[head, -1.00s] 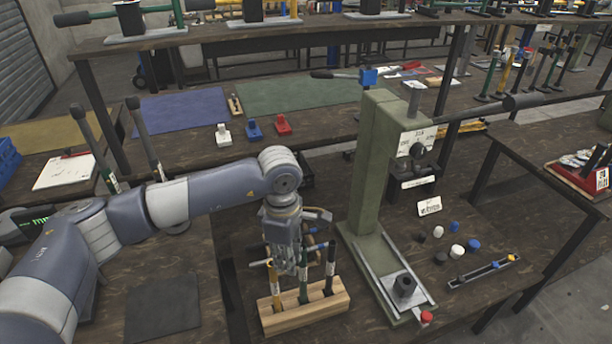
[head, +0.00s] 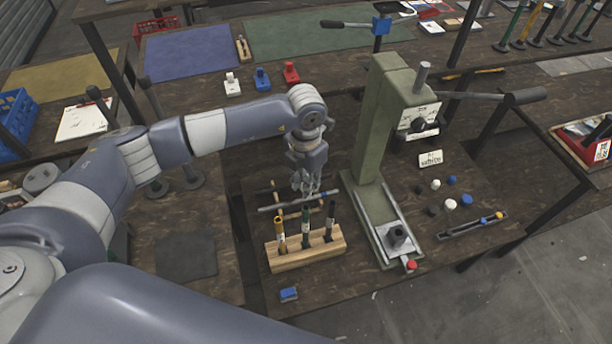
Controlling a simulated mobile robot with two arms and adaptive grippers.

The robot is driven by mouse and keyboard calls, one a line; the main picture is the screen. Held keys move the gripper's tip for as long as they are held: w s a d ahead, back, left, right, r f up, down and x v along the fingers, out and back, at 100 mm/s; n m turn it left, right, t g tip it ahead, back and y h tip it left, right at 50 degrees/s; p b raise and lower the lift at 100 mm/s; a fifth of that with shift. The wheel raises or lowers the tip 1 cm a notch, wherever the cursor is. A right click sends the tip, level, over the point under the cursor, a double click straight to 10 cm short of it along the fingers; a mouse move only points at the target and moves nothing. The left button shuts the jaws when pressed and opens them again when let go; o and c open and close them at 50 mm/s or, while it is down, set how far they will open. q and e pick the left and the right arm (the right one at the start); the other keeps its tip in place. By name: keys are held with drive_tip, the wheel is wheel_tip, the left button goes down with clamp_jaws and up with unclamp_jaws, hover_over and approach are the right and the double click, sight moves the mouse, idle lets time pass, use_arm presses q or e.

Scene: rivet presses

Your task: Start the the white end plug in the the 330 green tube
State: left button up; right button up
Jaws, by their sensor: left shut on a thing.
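The green tube (head: 305,233) stands upright in a wooden rack (head: 290,260), between a yellow tube (head: 280,236) and a black tube (head: 329,225). Two white plugs lie on the bench right of the green press, a larger one (head: 450,204) and a smaller one (head: 435,184). I cannot tell which is the end plug, and no number on the tube is legible. My right gripper is not in view.
The green press (head: 375,130) stands close right of the rack, its lever reaching right. Black and blue plugs lie around the white ones. A rail (head: 472,226) lies nearer the bench edge. Thin rods cross behind the rack. A blue block (head: 289,294) lies before it.

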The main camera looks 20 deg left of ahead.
use_arm(q)
drive_tip(key=shift+f+b, duration=0.1)
drive_tip(key=shift+b, duration=0.25)
drive_tip(key=shift+f+b, duration=2.4)
drive_tip(key=shift+f, duration=0.4)
drive_tip(key=shift+b, duration=0.55)
drive_tip(key=shift+f+b, duration=1.05)
drive_tip(key=shift+f, duration=0.15)
drive_tip(key=o, duration=0.8)
wheel_tip(320, 180, up, 12)
drive_tip(key=shift+r, duration=0.1)
